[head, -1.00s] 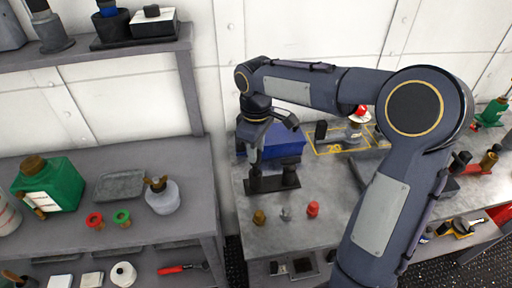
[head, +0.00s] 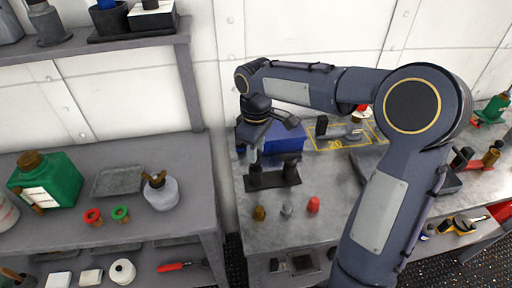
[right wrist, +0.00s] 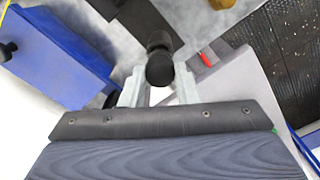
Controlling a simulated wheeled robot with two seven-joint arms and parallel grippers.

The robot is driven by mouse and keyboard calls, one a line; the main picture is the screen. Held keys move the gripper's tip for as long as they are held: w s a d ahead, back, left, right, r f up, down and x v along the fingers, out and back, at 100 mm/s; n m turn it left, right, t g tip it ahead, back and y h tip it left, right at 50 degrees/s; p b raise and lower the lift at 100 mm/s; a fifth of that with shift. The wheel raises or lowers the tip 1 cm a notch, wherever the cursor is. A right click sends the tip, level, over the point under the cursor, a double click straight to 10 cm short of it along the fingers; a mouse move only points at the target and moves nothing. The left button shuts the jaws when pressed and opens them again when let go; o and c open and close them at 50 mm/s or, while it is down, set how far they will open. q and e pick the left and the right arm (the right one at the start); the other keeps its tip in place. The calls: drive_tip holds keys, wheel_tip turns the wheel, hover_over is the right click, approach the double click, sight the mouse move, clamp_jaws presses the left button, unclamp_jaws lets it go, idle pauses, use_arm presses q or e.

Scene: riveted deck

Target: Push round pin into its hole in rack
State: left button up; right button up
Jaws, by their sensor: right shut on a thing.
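My right gripper (head: 254,160) is over the left end of a dark rack (head: 272,180) on the right-hand bench. In the right wrist view, its two pale fingers (right wrist: 158,90) are shut on a black round-ended pin (right wrist: 160,68). The rack's dark plate (right wrist: 148,18) shows behind it. A second black upright (head: 290,167) stands at the rack's right end. The gripper and pin hide the hole, so I cannot tell how deep the pin sits. My left gripper is out of view.
A blue box (head: 285,138) is close behind the rack. A brass pin (head: 259,213), a grey pin (head: 286,210) and a red pin (head: 313,205) stand in front of it.

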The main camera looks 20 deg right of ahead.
drive_tip(key=shift+f+b, duration=0.6)
drive_tip(key=shift+f, duration=0.35)
drive_tip(key=o, duration=1.1)
wheel_tip(320, 180, up, 7)
drive_tip(key=shift+r, duration=0.4)
